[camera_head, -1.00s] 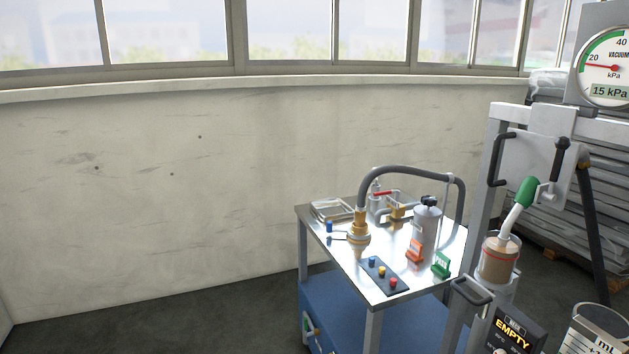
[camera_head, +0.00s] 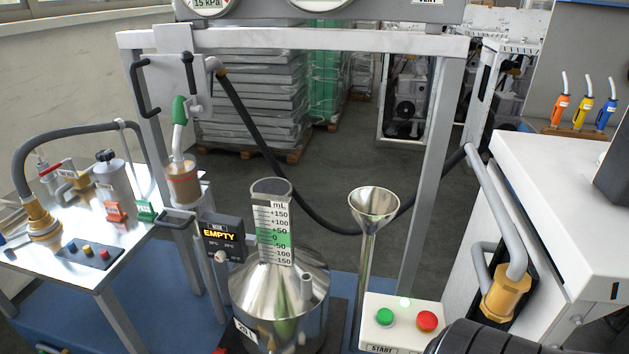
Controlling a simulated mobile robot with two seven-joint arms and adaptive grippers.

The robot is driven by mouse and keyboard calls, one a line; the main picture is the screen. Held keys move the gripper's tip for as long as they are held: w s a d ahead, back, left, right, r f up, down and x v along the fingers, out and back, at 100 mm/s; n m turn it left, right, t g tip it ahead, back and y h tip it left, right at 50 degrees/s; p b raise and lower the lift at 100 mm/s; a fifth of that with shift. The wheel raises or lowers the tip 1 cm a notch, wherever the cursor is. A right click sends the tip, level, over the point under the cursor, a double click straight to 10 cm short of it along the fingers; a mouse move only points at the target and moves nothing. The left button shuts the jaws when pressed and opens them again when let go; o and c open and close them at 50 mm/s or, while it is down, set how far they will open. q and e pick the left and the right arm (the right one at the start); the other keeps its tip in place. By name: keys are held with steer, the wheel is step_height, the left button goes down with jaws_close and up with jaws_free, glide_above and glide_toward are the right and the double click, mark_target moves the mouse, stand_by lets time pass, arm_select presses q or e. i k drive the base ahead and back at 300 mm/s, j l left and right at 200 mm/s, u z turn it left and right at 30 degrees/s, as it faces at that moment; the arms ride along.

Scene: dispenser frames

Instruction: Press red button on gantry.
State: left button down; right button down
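The red button (camera_head: 427,321) is a round dome on a white control box (camera_head: 405,304) at the bottom of the view. A green button (camera_head: 385,317) sits to its left, above a label reading START. The box stands at the lower front of the grey gantry frame (camera_head: 300,40). A dark rounded shape at the bottom edge covers the box's lower right corner, close to the red button. I see no fingers of either gripper.
A steel vessel (camera_head: 279,305) with an mL scale (camera_head: 274,234) stands left of the box. A steel funnel (camera_head: 374,204) rises behind the box. A side table (camera_head: 118,240) is at left, a white cabinet (camera_head: 560,200) with a brass-ended pipe (camera_head: 505,291) at right.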

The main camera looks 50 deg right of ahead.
mark_target(427, 320)
steer(key=z, duration=1.35)
